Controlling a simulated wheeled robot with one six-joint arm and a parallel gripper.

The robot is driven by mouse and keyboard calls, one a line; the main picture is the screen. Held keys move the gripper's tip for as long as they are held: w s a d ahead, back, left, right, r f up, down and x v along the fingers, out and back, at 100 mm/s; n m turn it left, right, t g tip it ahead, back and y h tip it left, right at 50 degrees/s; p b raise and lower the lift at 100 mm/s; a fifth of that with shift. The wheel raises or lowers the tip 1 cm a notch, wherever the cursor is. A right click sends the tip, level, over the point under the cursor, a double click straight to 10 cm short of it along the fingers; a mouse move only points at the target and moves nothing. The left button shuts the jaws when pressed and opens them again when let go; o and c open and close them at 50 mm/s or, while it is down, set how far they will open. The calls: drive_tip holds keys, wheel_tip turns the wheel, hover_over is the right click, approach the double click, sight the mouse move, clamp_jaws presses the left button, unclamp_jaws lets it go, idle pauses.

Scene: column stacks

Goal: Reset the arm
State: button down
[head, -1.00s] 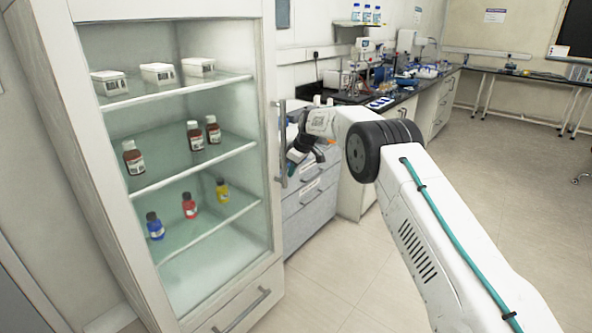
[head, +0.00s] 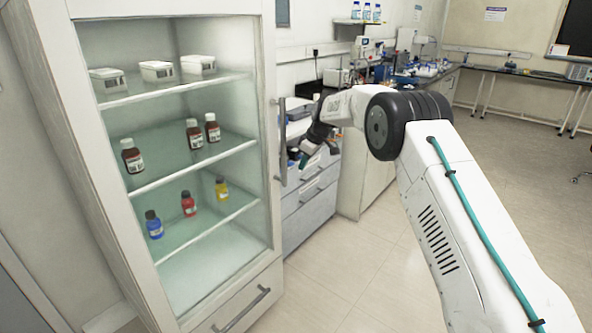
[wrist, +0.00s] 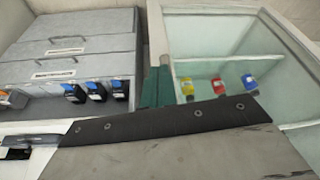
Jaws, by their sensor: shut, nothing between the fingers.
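My arm reaches out from the lower right in the head view. My gripper (head: 303,161) is at its far end, beside the handle edge of the glass-fronted cabinet and in front of the grey drawer unit. In the wrist view the gripper's green fingers (wrist: 157,87) are together with nothing between them. They point between the drawer unit and the cabinet. The gripper is small and partly hidden by the wrist in the head view.
The cabinet (head: 265,200) holds white boxes, brown bottles, and blue (head: 154,225), red (head: 188,204) and yellow (head: 221,188) bottles. Its vertical handle (head: 282,143) is close to my gripper. Grey drawers (head: 310,208) stand behind; small dark bottles (wrist: 96,91) show near them. Open floor (head: 350,265) lies in front.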

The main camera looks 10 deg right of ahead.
drive_tip(key=d+v, duration=0.1)
drive_tip(key=v, duration=0.5)
drive_tip(key=s+f+m+g, duration=0.2)
drive_tip(key=s+f+m, duration=0.15)
drive_tip(key=s, duration=0.25)
drive_tip(key=s+d+r+m+h, duration=0.1)
drive_tip(key=s+d+r+m, duration=0.2)
drive_tip(key=s, duration=0.8)
drive_tip(key=s+d+r+m+g+h, duration=0.1)
drive_tip(key=s+d+r, duration=0.1)
drive_tip(key=s+r, duration=0.65)
drive_tip(key=s+d+r+m+h, duration=0.1)
drive_tip(key=s+d+r+m, duration=0.15)
drive_tip(key=s, duration=1.05)
drive_tip(key=s+d+t, duration=0.1)
drive_tip(key=s+d, duration=0.1)
drive_tip(key=s, duration=1)
drive_tip(key=s+d+r+m+t, duration=0.1)
drive_tip(key=s+d, duration=0.1)
drive_tip(key=s, duration=1.1)
drive_tip(key=shift+m+h, duration=0.3)
drive_tip(key=shift+d, duration=0.15)
